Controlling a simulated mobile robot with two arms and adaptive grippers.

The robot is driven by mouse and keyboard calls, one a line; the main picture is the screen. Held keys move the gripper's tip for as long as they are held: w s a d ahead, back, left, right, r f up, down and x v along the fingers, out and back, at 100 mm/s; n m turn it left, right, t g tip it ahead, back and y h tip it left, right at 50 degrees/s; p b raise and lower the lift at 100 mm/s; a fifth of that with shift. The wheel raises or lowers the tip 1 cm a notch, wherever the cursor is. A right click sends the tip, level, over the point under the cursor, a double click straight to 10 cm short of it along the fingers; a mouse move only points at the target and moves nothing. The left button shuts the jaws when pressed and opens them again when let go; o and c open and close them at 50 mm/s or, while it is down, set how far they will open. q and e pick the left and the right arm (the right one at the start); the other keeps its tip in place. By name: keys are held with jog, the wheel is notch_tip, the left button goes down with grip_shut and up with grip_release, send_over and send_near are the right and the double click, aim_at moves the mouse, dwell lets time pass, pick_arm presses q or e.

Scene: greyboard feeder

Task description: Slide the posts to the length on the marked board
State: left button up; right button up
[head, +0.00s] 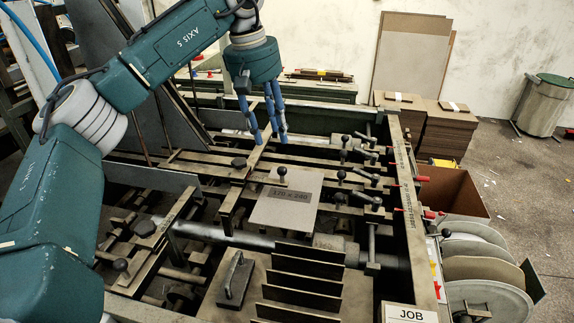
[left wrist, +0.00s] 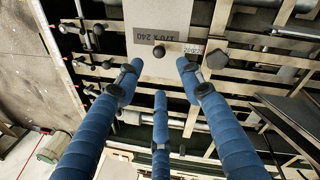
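The marked board (head: 285,213), a light grey sheet with a dark label ending in 240, lies on the feeder's bars; the label's first number is hard to read. It also shows at the top of the left wrist view (left wrist: 170,14). Metal posts on slotted bars stand beside it, one post (head: 229,207) at its left edge. A black round knob (head: 282,172) stands just behind the board, and a darker flat knob (head: 238,162) is left of it. My left gripper (head: 270,137) hangs above the bars behind the board, its blue fingers (left wrist: 160,72) spread and empty. My right gripper is out of view.
Several black-handled clamps line the right rail (head: 408,200). Upright dark plates (head: 305,283) and a handled block (head: 235,280) are in front. A JOB card (head: 410,313) is at the front right. Stacked board (head: 440,130) and a bin (head: 545,105) stand beyond the frame.

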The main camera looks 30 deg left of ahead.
aim_at(282, 167)
pick_arm(q)
jog(key=f, duration=0.3)
jog(key=w+d+f+p, duration=0.1)
jog(key=f, duration=0.5)
jog(key=shift+w+d+f, duration=0.15)
jog(key=shift+d+f, duration=0.05)
jog(key=shift+f, duration=0.45)
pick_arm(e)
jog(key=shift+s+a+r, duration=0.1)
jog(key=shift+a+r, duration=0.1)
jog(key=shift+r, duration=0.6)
pick_arm(q)
grip_shut()
jog(key=shift+d, duration=0.15)
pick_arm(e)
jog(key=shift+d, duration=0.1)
